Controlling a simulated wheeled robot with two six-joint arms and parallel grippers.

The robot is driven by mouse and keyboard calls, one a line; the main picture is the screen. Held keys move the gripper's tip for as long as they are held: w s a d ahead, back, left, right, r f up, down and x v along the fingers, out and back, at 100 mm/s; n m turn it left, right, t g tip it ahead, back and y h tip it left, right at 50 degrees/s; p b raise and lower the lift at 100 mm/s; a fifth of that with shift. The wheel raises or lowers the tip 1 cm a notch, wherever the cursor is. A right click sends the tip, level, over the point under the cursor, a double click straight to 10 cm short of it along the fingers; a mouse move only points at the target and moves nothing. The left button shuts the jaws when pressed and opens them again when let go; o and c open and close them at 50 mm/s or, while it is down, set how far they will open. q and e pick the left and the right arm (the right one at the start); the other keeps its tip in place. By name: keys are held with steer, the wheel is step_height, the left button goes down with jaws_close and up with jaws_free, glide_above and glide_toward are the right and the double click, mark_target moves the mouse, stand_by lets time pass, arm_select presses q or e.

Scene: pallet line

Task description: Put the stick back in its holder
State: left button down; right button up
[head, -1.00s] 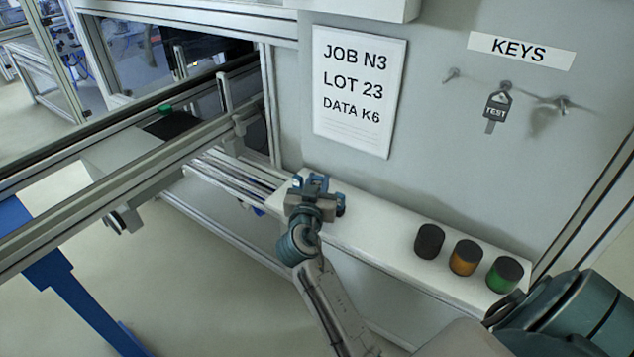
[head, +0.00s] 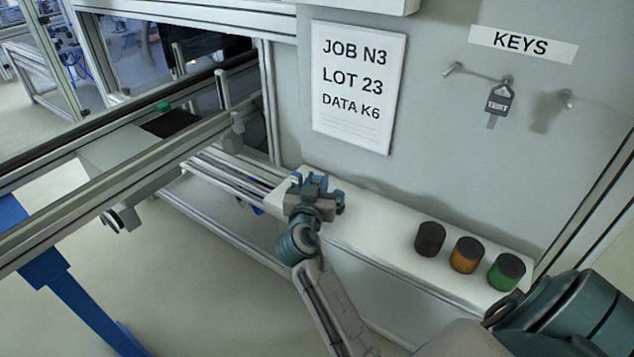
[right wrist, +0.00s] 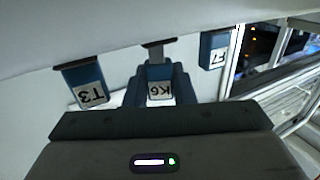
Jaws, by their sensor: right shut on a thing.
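In the right wrist view, a dark blue stick (right wrist: 160,92) with an upside-down white K6 label sits between the fingers of my right gripper (right wrist: 160,84). My right gripper also shows in the head view (head: 314,186), shut at the left end of the white ledge. The K6 stick's grey metal plug (right wrist: 154,55) shows between its body and a dark slot (right wrist: 158,44) in the pale surface. I cannot tell how deep the plug reaches. Sticks labelled T3 (right wrist: 84,84) and F with an unclear digit (right wrist: 213,50) stand beside it, their bodies close against their slots. My left gripper is out of view.
A sheet (head: 358,90) above reads JOB N3, LOT 23, DATA K6. A TEST key (head: 499,102) hangs at upper right. Conveyor rails (head: 130,185) run at left.

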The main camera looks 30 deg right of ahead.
steer(key=shift+f, duration=0.15)
steer(key=o, duration=0.7)
steer(key=shift+c, duration=0.2)
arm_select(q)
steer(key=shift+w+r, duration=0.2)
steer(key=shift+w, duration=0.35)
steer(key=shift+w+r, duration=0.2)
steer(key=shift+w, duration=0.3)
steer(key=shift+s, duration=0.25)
